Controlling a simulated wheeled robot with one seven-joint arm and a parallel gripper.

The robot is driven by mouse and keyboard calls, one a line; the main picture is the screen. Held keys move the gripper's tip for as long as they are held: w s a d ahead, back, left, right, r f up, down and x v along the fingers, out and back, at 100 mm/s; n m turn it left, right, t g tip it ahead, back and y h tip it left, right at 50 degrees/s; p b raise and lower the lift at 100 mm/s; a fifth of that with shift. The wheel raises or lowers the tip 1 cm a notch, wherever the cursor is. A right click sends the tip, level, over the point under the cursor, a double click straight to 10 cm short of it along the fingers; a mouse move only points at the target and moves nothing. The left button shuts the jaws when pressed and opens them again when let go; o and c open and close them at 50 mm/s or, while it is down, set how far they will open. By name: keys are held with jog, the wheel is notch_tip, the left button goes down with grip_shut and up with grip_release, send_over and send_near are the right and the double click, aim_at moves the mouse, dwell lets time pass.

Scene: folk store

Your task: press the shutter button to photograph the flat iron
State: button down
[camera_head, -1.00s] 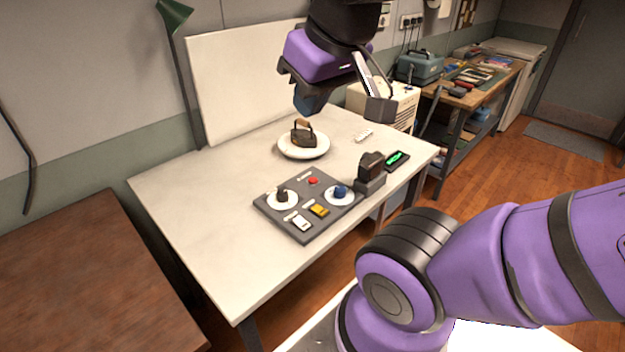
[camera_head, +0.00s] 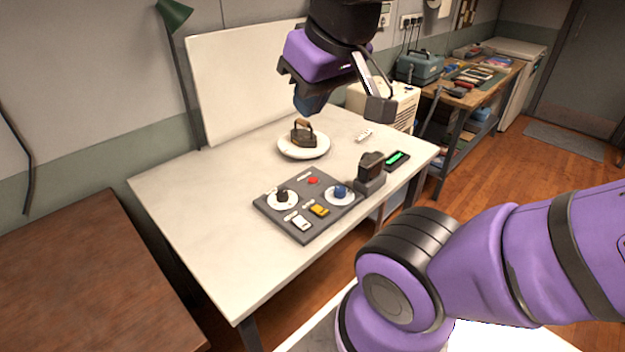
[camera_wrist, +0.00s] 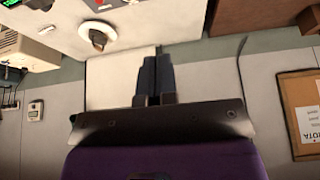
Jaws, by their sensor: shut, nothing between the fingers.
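The flat iron (camera_head: 303,134) is dark with a brown handle and stands on a round white turntable (camera_head: 304,151) on the white table. It shows in the wrist view (camera_wrist: 97,39) at upper left. The grey control panel (camera_head: 301,228) carries a red button (camera_head: 313,181), a black knob (camera_head: 282,195), a blue knob (camera_head: 340,192), a yellow switch (camera_head: 319,210) and a white switch (camera_head: 299,222). Which one is the shutter is too small to read. A dark camera (camera_head: 370,170) stands at the panel's right. My gripper (camera_wrist: 155,62) is shut and empty, raised above the table's back.
A white backdrop board (camera_head: 255,85) stands behind the turntable. A small device with a lit green screen (camera_head: 397,160) and a small white strip (camera_head: 364,136) lie on the table. A brown table (camera_head: 85,285) is at left. The white table's front left is clear.

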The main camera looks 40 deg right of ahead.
jog(key=m+t+y, duration=0.1)
jog(key=m+t, duration=0.3)
jog(key=m, duration=0.3)
send_over(315, 179)
notch_tip(315, 179, down, 30)
jog(key=shift+r, duration=0.25)
jog(key=shift+w, duration=0.1)
jog(key=shift+f, duration=4.4)
